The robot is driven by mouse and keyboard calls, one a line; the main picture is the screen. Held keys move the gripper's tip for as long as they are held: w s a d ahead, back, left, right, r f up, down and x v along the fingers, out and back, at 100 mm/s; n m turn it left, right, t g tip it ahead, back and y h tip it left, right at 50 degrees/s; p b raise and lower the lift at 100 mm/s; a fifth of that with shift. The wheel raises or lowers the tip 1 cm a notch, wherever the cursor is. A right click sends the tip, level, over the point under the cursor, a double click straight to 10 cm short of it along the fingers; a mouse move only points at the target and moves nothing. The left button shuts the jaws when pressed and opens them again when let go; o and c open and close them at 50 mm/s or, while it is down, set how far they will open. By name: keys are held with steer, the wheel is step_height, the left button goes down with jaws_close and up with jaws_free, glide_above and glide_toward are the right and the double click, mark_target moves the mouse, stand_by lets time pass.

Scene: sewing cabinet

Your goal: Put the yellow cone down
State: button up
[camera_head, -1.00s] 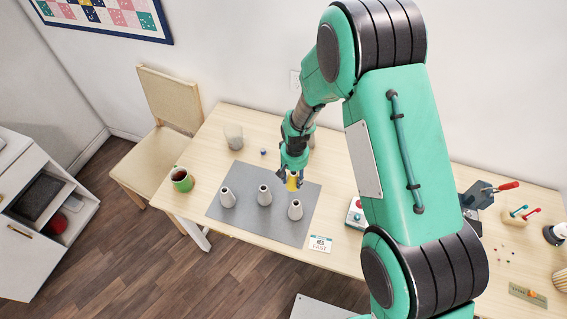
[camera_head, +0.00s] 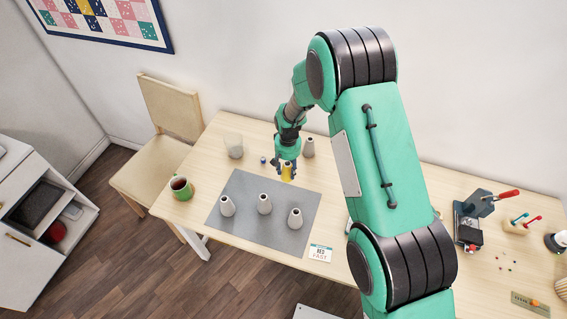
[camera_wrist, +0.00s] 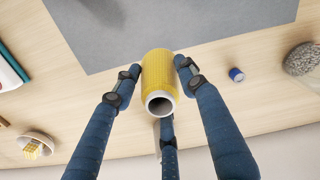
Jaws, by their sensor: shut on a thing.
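The yellow cone (camera_head: 287,173) is held in my gripper (camera_head: 287,167) near the back edge of the grey mat (camera_head: 250,228). In the wrist view the fingers of my gripper (camera_wrist: 157,72) are closed around the sides of the yellow cone (camera_wrist: 158,70), with its open pale end facing the camera. There, the cone appears over bare wood just beyond the mat's edge. I cannot tell whether its base touches the table.
A green mug (camera_head: 182,188) stands at the left edge. A card (camera_head: 320,253) lies in front.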

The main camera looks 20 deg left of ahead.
steer(key=w+a, duration=0.3)
steer(key=w, duration=0.2)
steer(key=shift+w+a+f, duration=0.3)
steer(key=shift+w+a, duration=0.05)
steer(key=shift+f, duration=0.1)
steer(key=shift+f, duration=1.7)
steer(key=shift+f, duration=0.15)
steer(key=o, duration=1.2)
steer(key=shift+r, duration=6.15)
